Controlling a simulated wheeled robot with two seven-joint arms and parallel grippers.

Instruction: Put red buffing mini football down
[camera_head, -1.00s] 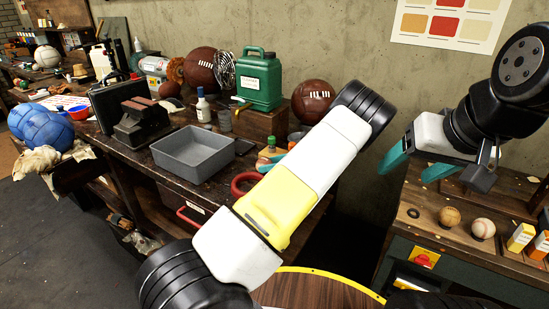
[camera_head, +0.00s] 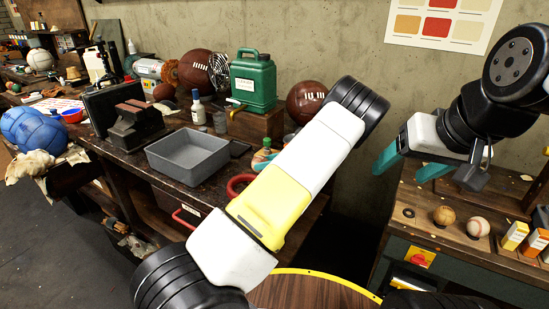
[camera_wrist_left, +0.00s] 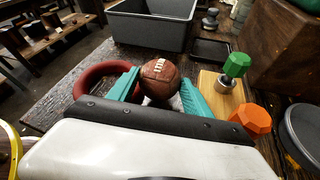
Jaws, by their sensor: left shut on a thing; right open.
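A small brown-red mini football (camera_wrist_left: 160,78) with white laces sits between the teal fingers of my left gripper (camera_wrist_left: 159,84) in the left wrist view. The fingers are shut on it. In the head view my left arm hides the football and most of the gripper. A red ring (camera_wrist_left: 98,80) lies just left of the fingers; part of it shows in the head view (camera_head: 240,184). Whether the football touches the surface below cannot be told. My right gripper (camera_head: 410,165) is open and empty above the right-hand bench.
A grey bin (camera_head: 188,168) stands on the workbench beyond my left gripper. Two small balls (camera_head: 444,215) (camera_head: 478,227) lie on the right bench.

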